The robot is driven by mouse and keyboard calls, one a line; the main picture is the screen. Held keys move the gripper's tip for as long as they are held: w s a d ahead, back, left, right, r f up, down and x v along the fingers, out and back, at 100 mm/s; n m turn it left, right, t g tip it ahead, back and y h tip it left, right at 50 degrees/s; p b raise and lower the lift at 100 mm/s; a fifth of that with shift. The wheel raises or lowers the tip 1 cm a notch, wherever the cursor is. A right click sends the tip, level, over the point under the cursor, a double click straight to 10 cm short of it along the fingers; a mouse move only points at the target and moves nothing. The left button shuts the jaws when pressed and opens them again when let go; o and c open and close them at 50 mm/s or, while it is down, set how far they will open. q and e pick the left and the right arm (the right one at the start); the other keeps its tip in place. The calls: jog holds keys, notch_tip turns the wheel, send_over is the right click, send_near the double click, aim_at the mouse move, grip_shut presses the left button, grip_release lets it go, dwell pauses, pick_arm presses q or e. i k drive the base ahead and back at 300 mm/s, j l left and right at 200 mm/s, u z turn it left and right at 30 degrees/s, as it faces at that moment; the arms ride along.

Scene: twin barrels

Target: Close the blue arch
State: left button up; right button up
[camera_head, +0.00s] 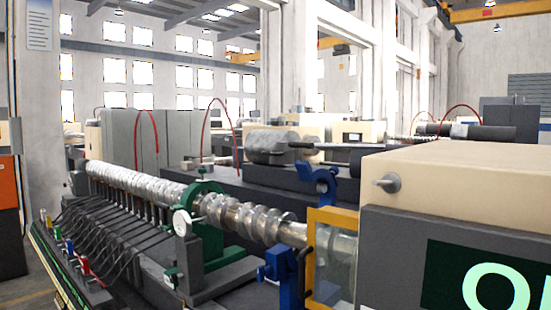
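The blue arch (317,181) stands raised behind the silver screw-shaped shaft, its curved inner side facing left, so it looks open. A blue support (286,277) stands in front of the shaft, below and to the left of the raised arch. The raised arch does not reach over the shaft to this support. The arch's lower end is hidden behind the shaft and a yellow-framed window. Neither of my grippers shows in this view.
A green arch (209,194) curves over the silver shaft (245,217), left of the blue parts. The yellow-framed clear guard (333,262) and a large beige and grey machine housing (455,195) stand at the right. Several thin cables hang at the left.

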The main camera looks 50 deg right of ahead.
aim_at(326, 180)
jog(key=i+z, duration=0.45)
jog(key=i+j+z, duration=0.2)
jog(key=i+z, duration=0.2)
jog(key=i+j+z, duration=0.3)
jog(key=i+z, duration=0.15)
